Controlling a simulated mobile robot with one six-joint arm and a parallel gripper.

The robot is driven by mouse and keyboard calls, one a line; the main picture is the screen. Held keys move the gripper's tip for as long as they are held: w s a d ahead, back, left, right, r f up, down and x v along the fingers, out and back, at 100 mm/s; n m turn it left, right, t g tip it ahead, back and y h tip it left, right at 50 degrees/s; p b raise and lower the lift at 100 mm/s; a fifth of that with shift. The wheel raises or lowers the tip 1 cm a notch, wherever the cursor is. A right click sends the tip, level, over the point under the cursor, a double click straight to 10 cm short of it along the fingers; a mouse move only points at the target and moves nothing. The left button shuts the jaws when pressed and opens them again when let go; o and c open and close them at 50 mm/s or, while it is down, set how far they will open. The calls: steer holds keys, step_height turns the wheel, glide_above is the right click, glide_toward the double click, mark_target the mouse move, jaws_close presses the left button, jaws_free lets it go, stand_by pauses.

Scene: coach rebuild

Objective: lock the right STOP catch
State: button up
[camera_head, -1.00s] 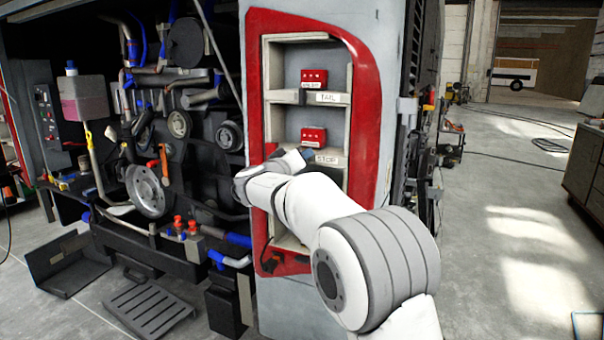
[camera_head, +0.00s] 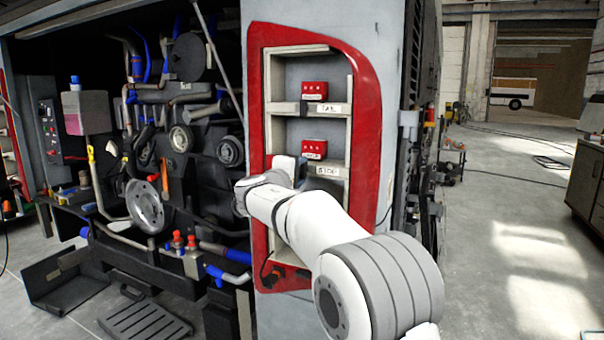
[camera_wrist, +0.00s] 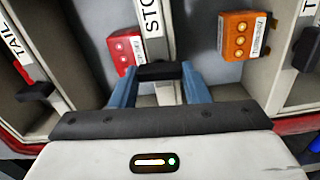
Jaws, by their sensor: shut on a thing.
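The STOP catch (camera_wrist: 160,71) is a black bar at the end of the shelf strip marked STOP (camera_wrist: 152,18) in the wrist view. My gripper (camera_wrist: 160,82) has its two blue fingers on either side of this bar and is shut on it. In the head view the STOP label (camera_head: 327,171) shows on the lower shelf of the red-framed recess. My gripper (camera_head: 295,168) is at the left of that label there, and my arm hides most of the catch. Whether the catch is locked cannot be told.
A red box (camera_wrist: 125,48) and an orange box (camera_wrist: 238,36) flank the STOP strip. The TAIL label (camera_head: 333,109) marks the shelf above; its black catch (camera_wrist: 36,91) is at the wrist view's left. Engine parts fill the open bay left of the red frame (camera_head: 368,110).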

steer(key=shift+f+n, duration=0.15)
steer(key=shift+n, duration=0.45)
steer(key=o, duration=1)
steer(key=b+v, duration=0.1)
steer(key=v, duration=0.7)
steer(key=shift+w, duration=0.1)
